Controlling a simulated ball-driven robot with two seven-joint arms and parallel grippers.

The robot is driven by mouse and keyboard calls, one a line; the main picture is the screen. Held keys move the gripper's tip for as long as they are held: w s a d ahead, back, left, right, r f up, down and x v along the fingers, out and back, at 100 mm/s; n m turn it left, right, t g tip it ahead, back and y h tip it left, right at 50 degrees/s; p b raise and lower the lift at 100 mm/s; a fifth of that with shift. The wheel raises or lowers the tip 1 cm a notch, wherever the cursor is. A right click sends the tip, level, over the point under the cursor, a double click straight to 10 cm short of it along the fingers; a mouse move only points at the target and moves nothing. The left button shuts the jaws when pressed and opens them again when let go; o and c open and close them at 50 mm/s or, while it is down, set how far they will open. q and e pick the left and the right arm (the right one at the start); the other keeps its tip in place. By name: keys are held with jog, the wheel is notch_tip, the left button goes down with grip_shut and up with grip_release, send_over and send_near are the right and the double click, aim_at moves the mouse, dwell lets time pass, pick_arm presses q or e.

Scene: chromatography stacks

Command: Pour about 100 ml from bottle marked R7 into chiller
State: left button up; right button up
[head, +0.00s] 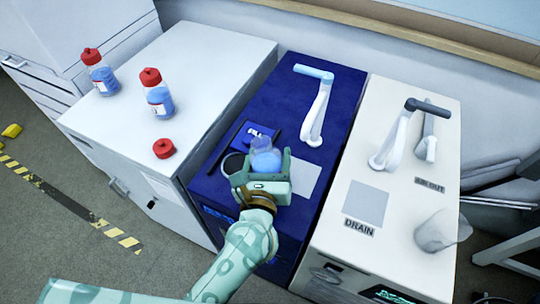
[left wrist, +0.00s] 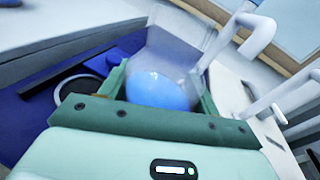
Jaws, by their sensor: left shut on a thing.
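My left gripper (head: 264,172) is shut on a clear open bottle (head: 264,150) with blue liquid in it. It holds the bottle over the front of the dark blue unit (head: 283,100), which may be the chiller. In the left wrist view, the bottle (left wrist: 160,88) sits between the green fingers, with liquid low in it. A round dark opening (head: 232,164) in the blue unit's top lies just left of the gripper; it also shows in the left wrist view (left wrist: 80,87). No bottle marking is readable. My right gripper is not in view.
A loose red cap (head: 164,148) and two red-capped bottles (head: 158,95) (head: 101,75) of blue liquid are on the white cabinet (head: 205,60) at left. A light-blue-topped spout (head: 317,105) stands behind the gripper. A cream unit (head: 335,225) marked DRAIN stands right.

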pick_arm(q)
jog(key=shift+w+a+r+n+g+p, duration=0.1)
jog(key=shift+a+r+n+g+p, duration=0.15)
jog(key=shift+n+p, duration=0.4)
jog(key=shift+f, duration=0.2)
jog(key=shift+h, duration=0.3)
jog(key=shift+w+a+n+g+p, duration=0.2)
jog(key=shift+n+g+p, duration=0.2)
jog(key=shift+p, duration=0.3)
